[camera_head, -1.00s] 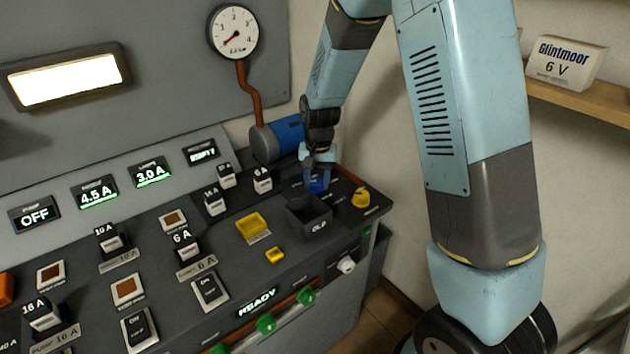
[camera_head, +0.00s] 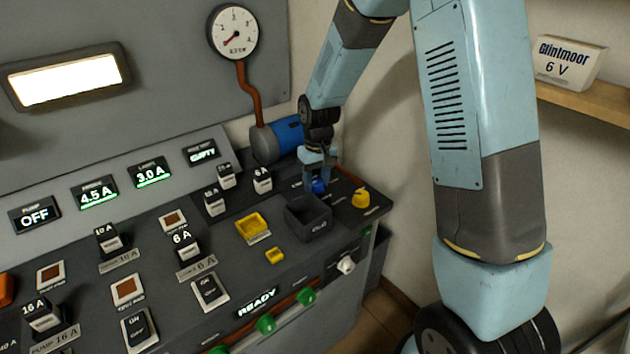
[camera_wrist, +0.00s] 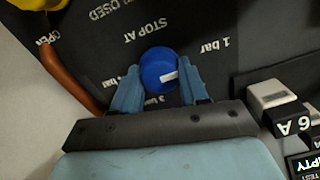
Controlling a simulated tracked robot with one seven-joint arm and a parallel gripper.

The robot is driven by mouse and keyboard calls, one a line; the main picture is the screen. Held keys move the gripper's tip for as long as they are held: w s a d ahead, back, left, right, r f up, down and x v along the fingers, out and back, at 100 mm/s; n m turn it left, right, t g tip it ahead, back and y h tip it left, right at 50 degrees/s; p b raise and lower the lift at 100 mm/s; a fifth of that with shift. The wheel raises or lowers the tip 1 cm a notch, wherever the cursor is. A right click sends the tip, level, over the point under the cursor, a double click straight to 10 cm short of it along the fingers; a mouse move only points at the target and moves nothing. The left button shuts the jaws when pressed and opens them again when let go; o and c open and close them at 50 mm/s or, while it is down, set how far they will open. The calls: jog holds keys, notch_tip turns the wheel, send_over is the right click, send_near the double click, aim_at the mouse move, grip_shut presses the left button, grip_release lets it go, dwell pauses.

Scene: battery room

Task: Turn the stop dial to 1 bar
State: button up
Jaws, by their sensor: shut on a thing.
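The blue stop dial (camera_wrist: 159,65) sits on the dark panel in the wrist view, under the lettering "STOP AT". My gripper (camera_wrist: 157,76) is shut on it, with one light blue finger on each side. A short white mark shows on the dial's lower right part as pictured. The "1 bar" label (camera_wrist: 217,47) is to the dial's upper right. A "3 bar" label shows below it, and the fingers partly cover the area around. In the head view the dial (camera_head: 319,186) shows small under my gripper, at the console's far right end.
A dark open bin (camera_head: 309,228) stands just in front of the dial, and a yellow knob (camera_head: 361,198) to its right. A blue pump motor (camera_head: 287,133) stands behind. The round gauge (camera_head: 233,32) has its red needle at lower left. The pump display (camera_head: 36,215) reads OFF.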

aim_at(318, 180)
jog(key=shift+w, duration=0.1)
jog(key=o, duration=1.1)
jog(key=shift+c, duration=0.2)
jog(key=shift+r, duration=0.1)
notch_tip(318, 180, up, 14)
jog(key=shift+f, duration=0.25)
jog(key=shift+d, duration=0.15)
